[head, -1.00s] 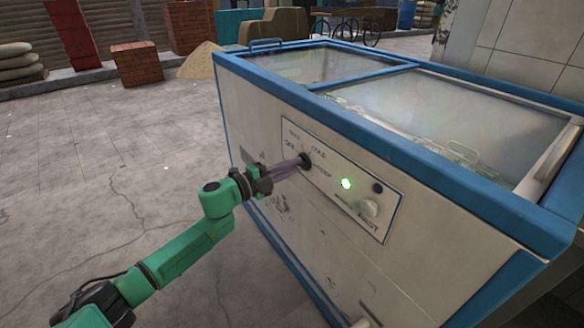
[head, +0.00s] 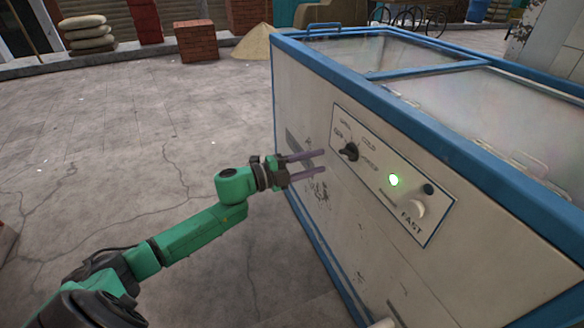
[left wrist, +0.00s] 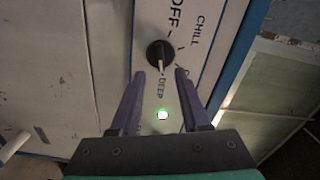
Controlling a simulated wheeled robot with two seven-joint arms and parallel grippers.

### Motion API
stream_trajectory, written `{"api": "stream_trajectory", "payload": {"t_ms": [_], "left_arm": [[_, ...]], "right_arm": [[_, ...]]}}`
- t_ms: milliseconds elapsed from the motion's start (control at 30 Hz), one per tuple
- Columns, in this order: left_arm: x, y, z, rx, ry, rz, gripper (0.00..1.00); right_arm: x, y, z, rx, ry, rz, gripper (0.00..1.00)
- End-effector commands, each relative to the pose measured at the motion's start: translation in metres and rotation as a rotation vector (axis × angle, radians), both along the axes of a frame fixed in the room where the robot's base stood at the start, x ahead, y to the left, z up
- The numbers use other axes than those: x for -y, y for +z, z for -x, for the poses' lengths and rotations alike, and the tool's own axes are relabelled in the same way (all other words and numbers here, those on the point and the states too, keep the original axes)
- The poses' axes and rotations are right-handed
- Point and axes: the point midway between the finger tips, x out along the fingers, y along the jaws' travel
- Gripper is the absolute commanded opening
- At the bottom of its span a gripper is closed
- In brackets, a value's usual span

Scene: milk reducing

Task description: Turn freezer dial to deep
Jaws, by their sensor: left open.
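The black freezer dial (head: 349,151) is on the white control panel (head: 384,172) on the freezer's side. In the left wrist view the dial (left wrist: 160,54) has its pale pointer mark turned toward the word DEEP, with OFF and CHILL above. My left gripper (head: 323,161) is open and empty, drawn back from the panel and apart from the dial. In the left wrist view its two purple fingers (left wrist: 160,76) stand on either side of the DEEP label, with the dial just beyond the tips. My right gripper is out of view.
The freezer (head: 440,125) has blue edges and glass lids. The paved ground (head: 110,150) left of it is clear. Brick blocks, sacks and a sand pile stand far behind.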

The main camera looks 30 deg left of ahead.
Motion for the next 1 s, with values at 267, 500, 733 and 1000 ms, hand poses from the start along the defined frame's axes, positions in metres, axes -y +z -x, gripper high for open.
{"api": "stream_trajectory", "payload": {"t_ms": [267, 500, 733, 1000], "left_arm": [[-0.037, -0.001, 0.047, -0.005, -0.001, 0.0, 0.46], [-0.048, 0.0, 0.059, 0.001, -0.002, -0.002, 0.46], [-0.048, 0.0, 0.059, 0.001, -0.001, -0.002, 0.46], [-0.057, -0.013, 0.054, -0.035, 0.057, 0.032, 0.46]], "right_arm": [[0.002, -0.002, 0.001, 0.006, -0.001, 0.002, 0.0], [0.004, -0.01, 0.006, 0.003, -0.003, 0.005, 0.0], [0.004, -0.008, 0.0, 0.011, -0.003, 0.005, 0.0], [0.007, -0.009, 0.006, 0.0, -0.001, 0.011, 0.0]]}}
